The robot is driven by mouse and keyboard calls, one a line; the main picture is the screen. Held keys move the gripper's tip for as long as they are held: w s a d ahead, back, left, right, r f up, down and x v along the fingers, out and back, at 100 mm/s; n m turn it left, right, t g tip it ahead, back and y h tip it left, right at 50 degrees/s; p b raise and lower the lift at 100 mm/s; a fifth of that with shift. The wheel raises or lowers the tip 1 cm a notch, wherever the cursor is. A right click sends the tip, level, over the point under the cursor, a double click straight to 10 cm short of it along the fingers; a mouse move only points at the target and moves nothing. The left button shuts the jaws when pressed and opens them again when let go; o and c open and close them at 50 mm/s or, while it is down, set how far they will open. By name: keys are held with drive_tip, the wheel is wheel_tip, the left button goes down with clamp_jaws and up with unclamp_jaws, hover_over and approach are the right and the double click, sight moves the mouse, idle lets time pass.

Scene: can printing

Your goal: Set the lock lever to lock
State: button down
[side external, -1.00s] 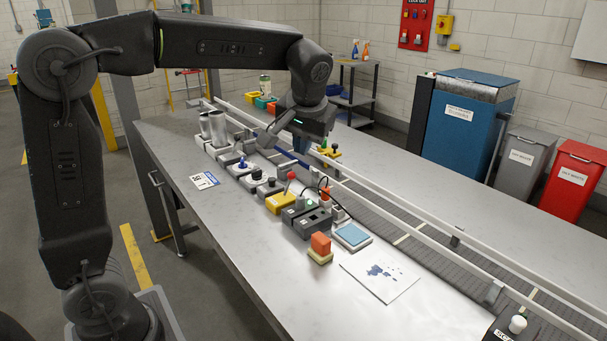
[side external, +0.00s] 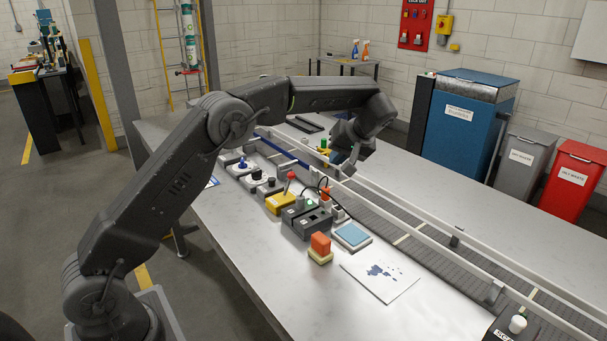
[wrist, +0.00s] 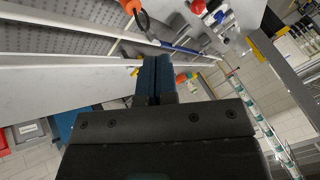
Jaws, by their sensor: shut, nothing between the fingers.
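My gripper (wrist: 155,62) shows in the wrist view with its two blue fingers pressed together and empty. In the side view my gripper (side external: 338,160) points down beyond the conveyor's near rail, close to a small yellow block with a green knob (side external: 324,144). My wrist hides part of that block. I cannot tell which of these is the lock lever, and I read no lock marking.
A row of devices lines the near table: a blue-knobbed unit (side external: 242,164), black knobs, grey boxes (side external: 306,222), an orange block (side external: 320,243) and a blue pad (side external: 351,235). The conveyor rail (side external: 420,228) runs beside them. The far table (side external: 480,220) is largely clear.

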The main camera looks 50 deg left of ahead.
sight(289, 184)
drive_tip(key=x, duration=0.9)
drive_tip(key=shift+a+f, duration=0.15)
drive_tip(key=shift+f, duration=0.05)
drive_tip(key=shift+s+a, duration=1.5)
drive_tip(key=shift+s+r, duration=0.15)
drive_tip(key=shift+s, duration=0.1)
